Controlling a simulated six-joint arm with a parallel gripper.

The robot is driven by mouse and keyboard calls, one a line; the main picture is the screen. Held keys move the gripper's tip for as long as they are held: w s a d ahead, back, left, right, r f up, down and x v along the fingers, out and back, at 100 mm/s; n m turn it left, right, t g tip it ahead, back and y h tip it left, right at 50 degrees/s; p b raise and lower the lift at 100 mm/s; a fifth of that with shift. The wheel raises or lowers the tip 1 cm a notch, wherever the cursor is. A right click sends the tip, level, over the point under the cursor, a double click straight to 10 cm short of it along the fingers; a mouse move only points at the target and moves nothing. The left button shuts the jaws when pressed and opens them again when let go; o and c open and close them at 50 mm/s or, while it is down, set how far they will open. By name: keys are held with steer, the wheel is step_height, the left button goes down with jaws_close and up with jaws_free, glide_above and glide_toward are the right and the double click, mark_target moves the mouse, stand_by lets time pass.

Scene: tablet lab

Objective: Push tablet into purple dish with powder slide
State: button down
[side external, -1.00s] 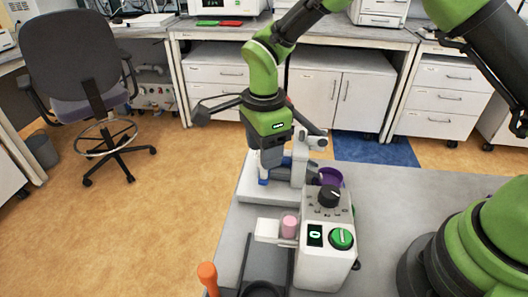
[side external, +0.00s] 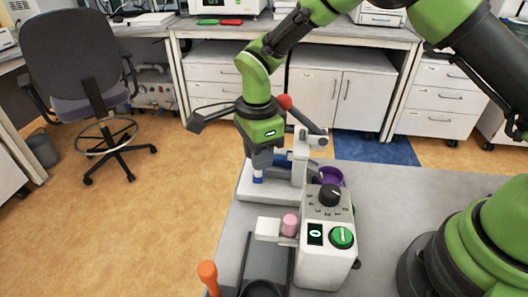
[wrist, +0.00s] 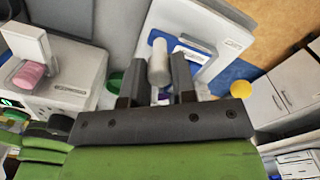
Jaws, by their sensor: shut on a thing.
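My gripper (wrist: 158,78) is shut on a pale grey upright cylinder (wrist: 158,60), perhaps the powder slide's knob; the pictures do not settle what it is. In the side view my gripper (side external: 262,168) is low over the white press. A blue part (wrist: 192,50) of the press lies beside the cylinder. The purple dish (side external: 330,176) stands right of the press, behind the control box, partly hidden; I do not make it out in the wrist view. A pink tablet-like cylinder (side external: 289,225) stands on a white ledge at the box; it also shows in the wrist view (wrist: 30,73).
The control box (side external: 325,262) with a black dial and green knob stands in front of the dish. A red ball (side external: 284,101) shows behind my gripper. An orange-handled tool (side external: 208,272) is at the front left. The grey table (side external: 385,200) is clear to the right.

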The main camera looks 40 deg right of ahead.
steer(key=shift+w+a, duration=1.3)
steer(key=shift+w, duration=0.1)
steer(key=c, duration=0.9)
jaws_free()
step_height(320, 180, up, 10)
